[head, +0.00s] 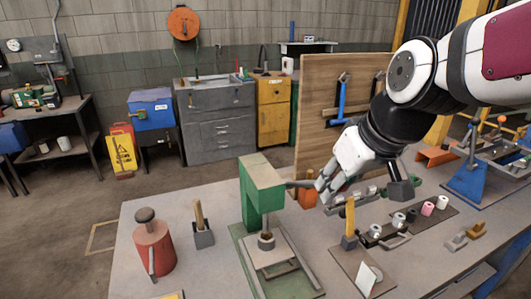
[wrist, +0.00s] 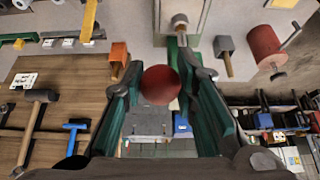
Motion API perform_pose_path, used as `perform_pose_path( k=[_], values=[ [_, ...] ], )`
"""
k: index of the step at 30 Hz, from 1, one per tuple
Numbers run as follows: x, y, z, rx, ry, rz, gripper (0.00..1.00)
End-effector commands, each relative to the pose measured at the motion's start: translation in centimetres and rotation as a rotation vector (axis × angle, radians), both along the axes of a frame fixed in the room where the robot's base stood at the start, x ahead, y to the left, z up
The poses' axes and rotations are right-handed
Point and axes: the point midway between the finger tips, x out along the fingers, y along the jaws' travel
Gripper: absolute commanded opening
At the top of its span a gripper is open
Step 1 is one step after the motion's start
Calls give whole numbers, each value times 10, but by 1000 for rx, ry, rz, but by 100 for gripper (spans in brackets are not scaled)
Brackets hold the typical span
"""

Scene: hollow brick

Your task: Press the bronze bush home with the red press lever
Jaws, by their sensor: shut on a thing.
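The green press (head: 262,190) stands on the bench with its grey lever bar (head: 298,184) reaching out to the right. My gripper (head: 325,188) is at the end of that bar, and its fingers hide the knob in the head view. In the wrist view my gripper (wrist: 161,72) is shut on the red round knob (wrist: 160,85) of the lever, one finger on each side. The bronze bush (head: 266,236) sits at the top of a small grey block under the press head. How deep it sits is too small to tell.
A red cylinder with a dark knob (head: 153,245) and a grey block with a wooden handle (head: 203,230) stand left of the press. A yellow-handled tool (head: 350,222) and a rack of small cylinders (head: 400,222) are to the right. A wooden tool board (head: 322,110) rises behind.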

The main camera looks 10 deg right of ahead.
Motion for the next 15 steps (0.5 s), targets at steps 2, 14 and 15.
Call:
perform_pose_path(
  k=[2,14,15],
  values=[
    [-3,0,-5,1,5,1,0],
    [-12,-2,-21,1,5,1,0],
    [-12,-2,-23,0,5,0,0]
  ],
)
